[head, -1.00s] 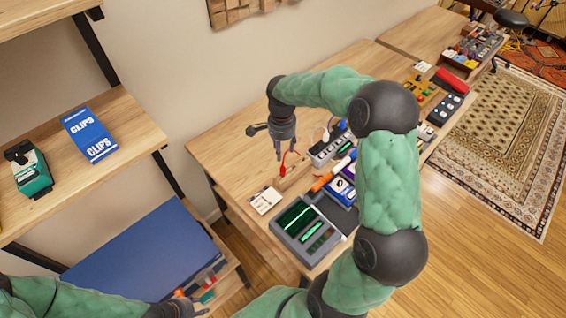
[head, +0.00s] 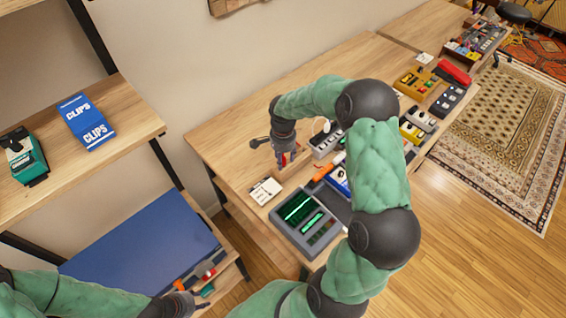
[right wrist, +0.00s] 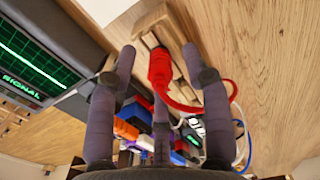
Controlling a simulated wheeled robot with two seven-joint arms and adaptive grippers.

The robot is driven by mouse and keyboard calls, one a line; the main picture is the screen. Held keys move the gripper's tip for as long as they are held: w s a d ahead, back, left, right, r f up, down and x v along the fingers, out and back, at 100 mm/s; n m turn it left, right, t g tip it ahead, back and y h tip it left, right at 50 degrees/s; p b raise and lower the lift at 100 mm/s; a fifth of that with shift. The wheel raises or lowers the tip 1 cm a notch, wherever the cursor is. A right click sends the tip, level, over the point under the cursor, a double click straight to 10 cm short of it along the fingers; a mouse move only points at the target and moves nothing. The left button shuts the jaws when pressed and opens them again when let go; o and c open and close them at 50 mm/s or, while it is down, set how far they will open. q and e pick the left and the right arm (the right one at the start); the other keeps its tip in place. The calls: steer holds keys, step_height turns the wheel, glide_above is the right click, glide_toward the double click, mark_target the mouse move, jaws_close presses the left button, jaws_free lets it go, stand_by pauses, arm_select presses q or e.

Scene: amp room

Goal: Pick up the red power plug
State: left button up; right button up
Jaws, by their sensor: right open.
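The red power plug (right wrist: 160,68) with its red cable rests on a small wooden block (right wrist: 165,28) in the right wrist view. It shows between the spread fingers of my right gripper (right wrist: 158,62), which is open and around or just above the plug; contact cannot be told. In the head view the plug (head: 284,160) is mostly hidden by my right gripper (head: 286,158) over the table. My left gripper (head: 182,303) is at the lower left beside small coloured items; its jaws are too unclear to read.
A grey signal device (head: 306,222) with green screens stands in front of the plug, beside a small white card (head: 265,191). A power strip (head: 327,143), an orange item (head: 323,171) and pedals lie to the right. The table's back left is clear.

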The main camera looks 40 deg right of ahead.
jaws_close()
steer(key=shift+r, duration=0.15)
